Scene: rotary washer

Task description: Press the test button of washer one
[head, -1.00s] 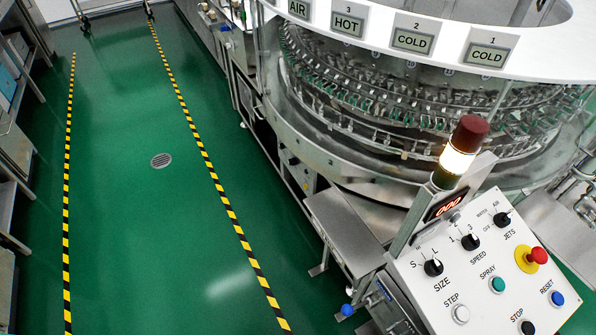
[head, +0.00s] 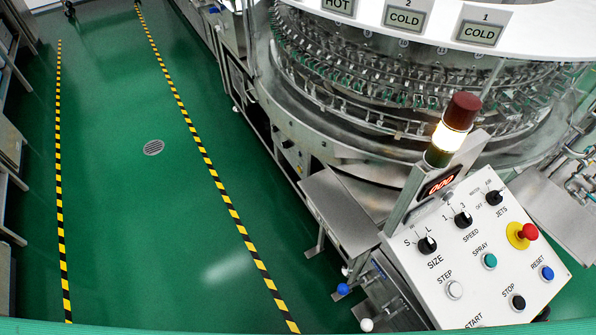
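A rotary washer (head: 400,148) fills the upper right of the head view, a round steel machine with rings of clips under a white rim. Its tilted white control panel (head: 472,268) stands at the lower right. I can read a white STEP button (head: 454,290), a green SPRAY button (head: 489,261), a black STOP button (head: 517,302) and a blue RESET button (head: 547,273). A START label (head: 474,321) shows at the panel's lower edge. No button labelled test and no washer number can be made out. Neither of my grippers is in view.
The panel also has a red emergency stop (head: 529,232), several black dials, a lit display (head: 440,185) reading 000 and a signal lamp (head: 453,128) glowing white. A steel step (head: 340,210) juts out beside it. Green floor (head: 130,220) between striped lines is clear.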

